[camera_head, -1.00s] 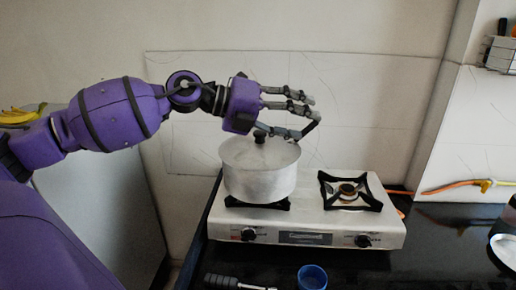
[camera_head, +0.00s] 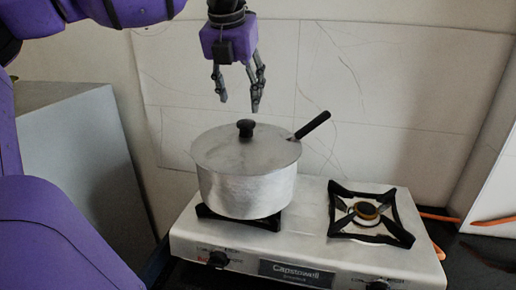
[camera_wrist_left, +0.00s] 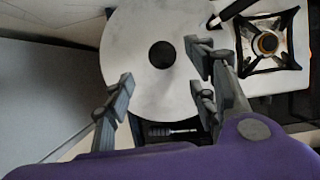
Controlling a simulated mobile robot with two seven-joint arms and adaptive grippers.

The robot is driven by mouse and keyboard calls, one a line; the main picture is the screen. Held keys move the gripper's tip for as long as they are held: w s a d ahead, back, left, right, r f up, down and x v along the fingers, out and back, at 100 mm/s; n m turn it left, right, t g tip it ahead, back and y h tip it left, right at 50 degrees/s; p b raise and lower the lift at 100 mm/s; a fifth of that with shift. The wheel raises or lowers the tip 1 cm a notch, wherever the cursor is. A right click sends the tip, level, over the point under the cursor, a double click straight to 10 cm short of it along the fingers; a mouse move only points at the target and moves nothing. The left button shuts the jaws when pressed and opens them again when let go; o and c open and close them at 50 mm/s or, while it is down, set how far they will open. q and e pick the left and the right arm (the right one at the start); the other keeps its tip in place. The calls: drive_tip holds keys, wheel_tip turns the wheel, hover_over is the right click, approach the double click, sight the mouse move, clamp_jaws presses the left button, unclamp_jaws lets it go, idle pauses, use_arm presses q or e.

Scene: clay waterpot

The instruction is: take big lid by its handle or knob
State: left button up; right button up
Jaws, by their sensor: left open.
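The big lid (camera_head: 218,146) is a flat grey metal disc lying on a metal pot (camera_head: 246,190). Its black knob (camera_head: 246,127) stands at its middle. In the left wrist view the lid (camera_wrist_left: 135,45) fills the upper middle, with the round dark knob (camera_wrist_left: 162,54) seen from above. My left gripper (camera_head: 239,103) points down above the knob, apart from it, open and empty. In the left wrist view its fingers (camera_wrist_left: 160,98) are spread, with the knob beyond them, between their lines. My right gripper is not in view.
The pot stands on the left burner of a two-burner stove (camera_head: 310,235). A black handle (camera_head: 312,125) sticks out behind the pot at the right. The right burner (camera_head: 368,212) is bare. A tiled wall (camera_head: 400,90) stands close behind, and a grey cabinet (camera_head: 85,150) is at the left.

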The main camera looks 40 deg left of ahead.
sight(244, 121)
use_arm(q)
drive_tip(key=x, duration=0.8)
drive_tip(key=shift+s, duration=0.15)
clamp_jaws()
